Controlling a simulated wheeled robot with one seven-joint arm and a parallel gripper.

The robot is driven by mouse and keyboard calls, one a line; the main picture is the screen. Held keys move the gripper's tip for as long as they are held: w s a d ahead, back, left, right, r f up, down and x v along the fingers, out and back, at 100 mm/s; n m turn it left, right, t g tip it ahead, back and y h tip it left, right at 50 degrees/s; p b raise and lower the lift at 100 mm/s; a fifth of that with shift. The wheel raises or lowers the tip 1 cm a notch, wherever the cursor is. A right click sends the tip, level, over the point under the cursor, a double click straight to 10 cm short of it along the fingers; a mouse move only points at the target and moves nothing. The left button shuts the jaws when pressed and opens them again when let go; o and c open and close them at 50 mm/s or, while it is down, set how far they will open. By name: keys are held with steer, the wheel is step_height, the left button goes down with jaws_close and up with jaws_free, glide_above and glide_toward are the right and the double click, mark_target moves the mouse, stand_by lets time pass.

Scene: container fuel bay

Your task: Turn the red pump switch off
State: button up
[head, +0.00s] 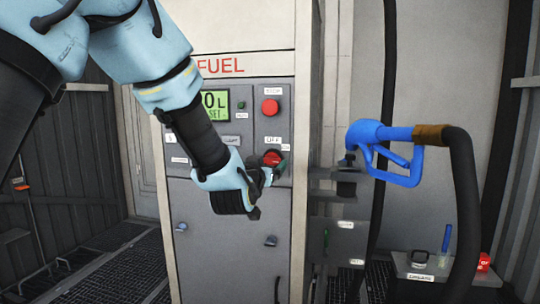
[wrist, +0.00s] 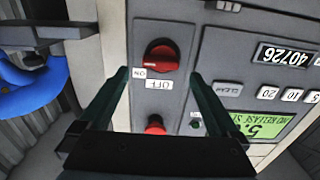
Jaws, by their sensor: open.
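The red pump switch (head: 273,158) is a round red knob on the grey pump panel, just below the OFF label. It also shows in the wrist view (wrist: 162,56), where the panel appears upside down, with ON and OFF labels beside it. I cannot tell for sure which label its handle points at. My gripper (head: 265,177) is in front of the panel, just below the switch. In the wrist view its two dark fingers (wrist: 158,78) are apart and empty, with the switch between and beyond their tips. No contact shows.
A red button (head: 270,107) sits above the switch. A green display (head: 215,104) is to its left, partly behind my arm. A blue fuel nozzle (head: 385,148) with a black hose hangs to the right. A grey shelf (head: 425,266) stands low right.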

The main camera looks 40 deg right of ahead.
mark_target(271, 160)
steer(key=shift+p+x, duration=0.55)
steer(key=shift+x, duration=1.5)
steer(key=shift+c, duration=0.2)
steer(key=c, duration=1.3)
